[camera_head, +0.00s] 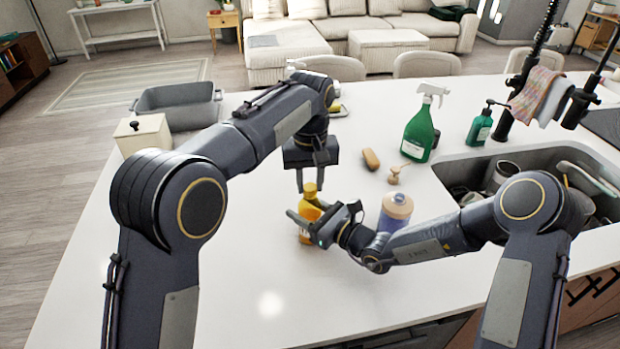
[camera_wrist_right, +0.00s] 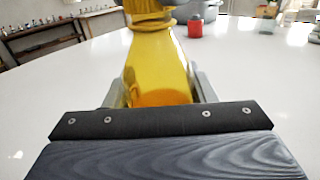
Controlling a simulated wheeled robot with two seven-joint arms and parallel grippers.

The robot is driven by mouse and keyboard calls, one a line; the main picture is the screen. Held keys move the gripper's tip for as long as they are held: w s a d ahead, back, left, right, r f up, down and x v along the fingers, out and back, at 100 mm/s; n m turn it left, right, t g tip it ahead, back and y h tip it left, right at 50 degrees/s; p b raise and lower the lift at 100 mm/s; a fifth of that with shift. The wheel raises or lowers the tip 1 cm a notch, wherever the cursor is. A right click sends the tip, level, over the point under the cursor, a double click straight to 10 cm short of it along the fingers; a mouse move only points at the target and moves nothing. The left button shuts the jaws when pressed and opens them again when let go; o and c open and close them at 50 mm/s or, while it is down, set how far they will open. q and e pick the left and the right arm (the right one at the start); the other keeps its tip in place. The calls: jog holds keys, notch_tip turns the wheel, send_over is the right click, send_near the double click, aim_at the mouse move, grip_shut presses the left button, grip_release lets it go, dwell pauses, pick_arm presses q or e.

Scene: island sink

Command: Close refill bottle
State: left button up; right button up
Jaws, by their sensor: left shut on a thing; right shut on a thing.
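The refill bottle (camera_head: 306,212) stands upright on the white counter, a small yellow-orange bottle with a yellow cap (camera_head: 309,188). My left gripper (camera_head: 310,184) points down from above and is shut on the cap. My right gripper (camera_head: 311,222) comes in from the right and is shut around the bottle's body. In the right wrist view the yellow see-through bottle (camera_wrist_right: 158,62) rises from between the fingers, orange at its lower part. Its top is cut off there. Whether the cap is fully seated cannot be told.
A purple bottle with a beige top (camera_head: 396,211) stands close behind my right forearm. A green spray bottle (camera_head: 418,132), a brown block (camera_head: 371,159) and a small brush (camera_head: 394,175) are farther back. The sink (camera_head: 460,172) is at right. The counter's front left is clear.

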pick_arm(q)
jog(key=m, duration=1)
jog(key=shift+m, duration=0.4)
jog(key=m, duration=1.3)
jog(key=shift+w, duration=0.1)
jog(key=m, duration=1)
jog(key=shift+f, duration=0.1)
jog(key=m, duration=1)
jog(key=shift+d+f+m, duration=0.2)
jog(key=shift+f+m, duration=0.05)
jog(key=shift+m, duration=0.15)
jog(key=shift+a+r+m, duration=0.1)
jog(key=shift+r+m, duration=0.1)
jog(key=shift+m, duration=0.3)
